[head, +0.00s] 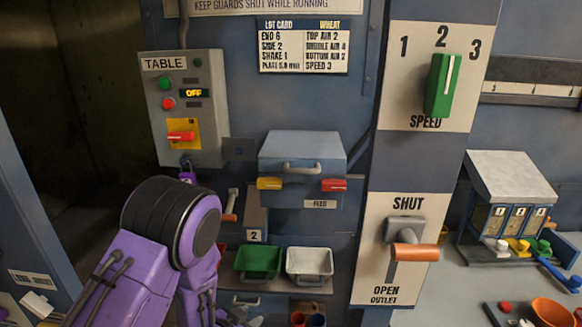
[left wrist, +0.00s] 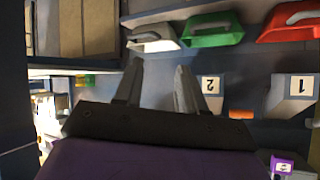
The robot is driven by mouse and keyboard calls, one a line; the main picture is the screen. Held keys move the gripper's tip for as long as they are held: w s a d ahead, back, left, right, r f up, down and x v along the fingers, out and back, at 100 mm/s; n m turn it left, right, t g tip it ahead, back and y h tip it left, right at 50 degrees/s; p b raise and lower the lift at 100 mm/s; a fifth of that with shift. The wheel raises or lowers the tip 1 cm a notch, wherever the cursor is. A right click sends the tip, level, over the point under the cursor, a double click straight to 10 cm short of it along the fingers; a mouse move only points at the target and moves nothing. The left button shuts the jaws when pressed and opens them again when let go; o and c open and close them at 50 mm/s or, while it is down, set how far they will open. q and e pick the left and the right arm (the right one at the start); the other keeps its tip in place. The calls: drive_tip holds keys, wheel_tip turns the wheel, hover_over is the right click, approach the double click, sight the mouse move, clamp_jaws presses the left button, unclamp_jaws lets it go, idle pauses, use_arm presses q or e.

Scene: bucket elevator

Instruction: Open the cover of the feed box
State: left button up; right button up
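The feed box (head: 319,202) is a blue-grey box on the machine front in the head view, with a "FEED" label. Its cover (head: 330,150) lies closed on top and carries a grey bar handle (head: 302,168). A yellow tab (head: 269,184) and a red tab (head: 334,185) sit at the cover's front left and right corners. My left arm is at the lower left of the head view, apart from the box. My left gripper (left wrist: 160,72) shows in the left wrist view with its two fingers apart and nothing between them. My right gripper is not in view.
A green tray (head: 258,262) and a white tray (head: 309,263) are below the feed box. The outlet panel's orange-handled lever (head: 414,252) stands to the right. The TABLE control box (head: 188,105) is at upper left. A red tray (left wrist: 290,22) shows in the wrist view.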

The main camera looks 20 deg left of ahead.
use_arm(q)
drive_tip(key=w+d+r+m+t+h, duration=0.1)
drive_tip(key=w+r+m, duration=0.25)
drive_tip(key=r, duration=0.35)
drive_tip(key=w+r+m+t+h, duration=0.1)
drive_tip(key=w+r+m+h, duration=0.1)
drive_tip(key=w+r, duration=0.3)
drive_tip(key=m+t+h+p, duration=0.1)
drive_tip(key=m+h, duration=0.3)
drive_tip(key=m, duration=0.9)
approach(298, 171)
drive_tip(key=p+x, duration=0.3)
drive_tip(key=x, duration=0.6)
drive_tip(key=shift+w+d+p, duration=0.15)
drive_tip(key=shift+w+p, duration=0.15)
drive_tip(key=shift+w, duration=0.05)
drive_tip(key=shift+w+d+f, duration=0.25)
drive_tip(key=shift+w+d, duration=0.05)
drive_tip(key=shift+w, duration=0.2)
clamp_jaws()
